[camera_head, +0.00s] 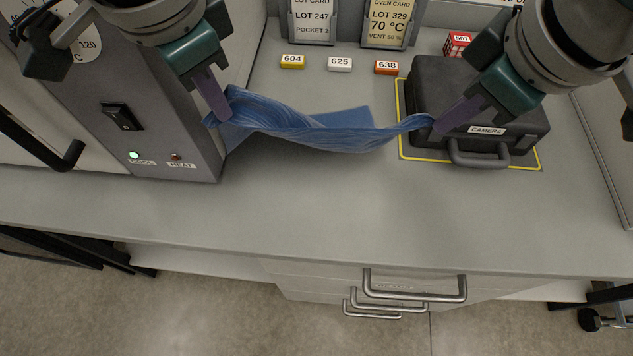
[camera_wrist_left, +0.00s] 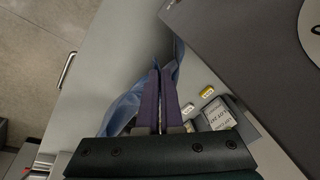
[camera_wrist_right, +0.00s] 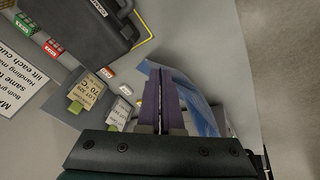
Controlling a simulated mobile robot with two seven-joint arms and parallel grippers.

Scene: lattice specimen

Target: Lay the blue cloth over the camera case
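The blue cloth (camera_head: 320,130) hangs stretched between my two grippers in the head view, sagging and folded above the grey bench. My left gripper (camera_head: 222,112) is shut on its left end, beside the oven's front. My right gripper (camera_head: 442,124) is shut on its right end, in front of the camera case's left part. The black camera case (camera_head: 440,85) lies flat on a yellow-edged mat, its handle toward the front. The cloth also shows beside the fingers in the left wrist view (camera_wrist_left: 122,112) and the right wrist view (camera_wrist_right: 195,105). The case shows at the top of the right wrist view (camera_wrist_right: 85,25).
A grey oven (camera_head: 165,120) with a switch stands at the left. Small tags, yellow (camera_head: 292,61), white (camera_head: 340,64) and orange (camera_head: 386,67), lie behind the cloth. Card holders (camera_head: 312,22) stand at the back. A red block (camera_head: 457,43) sits behind the case. The front bench (camera_head: 330,215) is clear.

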